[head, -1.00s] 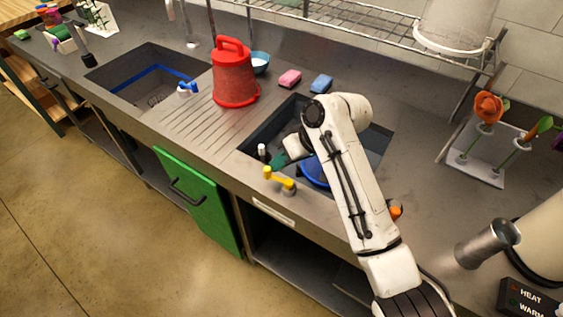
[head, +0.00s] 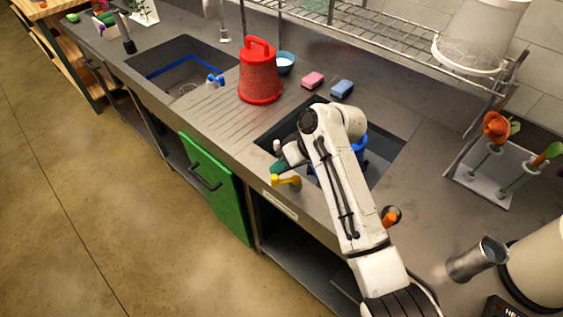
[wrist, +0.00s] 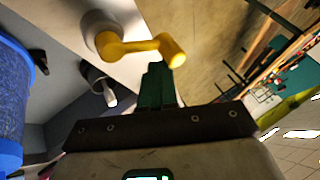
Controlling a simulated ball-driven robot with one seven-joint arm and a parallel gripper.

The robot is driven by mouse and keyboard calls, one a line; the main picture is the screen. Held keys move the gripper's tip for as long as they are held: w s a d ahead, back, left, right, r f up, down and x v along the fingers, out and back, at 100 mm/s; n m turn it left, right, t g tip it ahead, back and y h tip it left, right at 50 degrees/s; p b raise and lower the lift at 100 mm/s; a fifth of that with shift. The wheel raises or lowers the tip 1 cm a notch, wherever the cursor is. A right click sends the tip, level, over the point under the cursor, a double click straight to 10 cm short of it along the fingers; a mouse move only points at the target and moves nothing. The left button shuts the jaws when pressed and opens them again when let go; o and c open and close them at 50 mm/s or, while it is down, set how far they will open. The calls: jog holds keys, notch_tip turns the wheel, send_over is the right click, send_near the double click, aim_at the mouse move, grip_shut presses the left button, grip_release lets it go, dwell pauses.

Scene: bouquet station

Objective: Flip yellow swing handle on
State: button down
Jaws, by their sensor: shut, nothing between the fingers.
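The yellow swing handle (head: 286,181) sits on the front rim of the right-hand sink (head: 385,152). In the wrist view the yellow handle (wrist: 140,47) reaches from its round base to a knob end at the right. My gripper (head: 279,167) has green fingers and is right beside the handle in the head view. In the wrist view my gripper (wrist: 156,75) is shut and empty, with its tips just below the handle's knob end. I cannot tell whether they touch it.
A blue round container (head: 359,145) is in the sink, partly behind my arm; its side also shows in the wrist view (wrist: 10,105). A red bucket (head: 260,75), pink sponge (head: 312,80) and blue sponge (head: 342,88) stand behind. A green door (head: 215,185) is below the counter.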

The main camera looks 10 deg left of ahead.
jog(key=shift+s+n+g, duration=0.3)
jog(key=shift+n+g, duration=0.1)
jog(key=shift+n, duration=0.2)
jog(key=shift+s, duration=0.15)
dwell(0.7)
dwell(0.9)
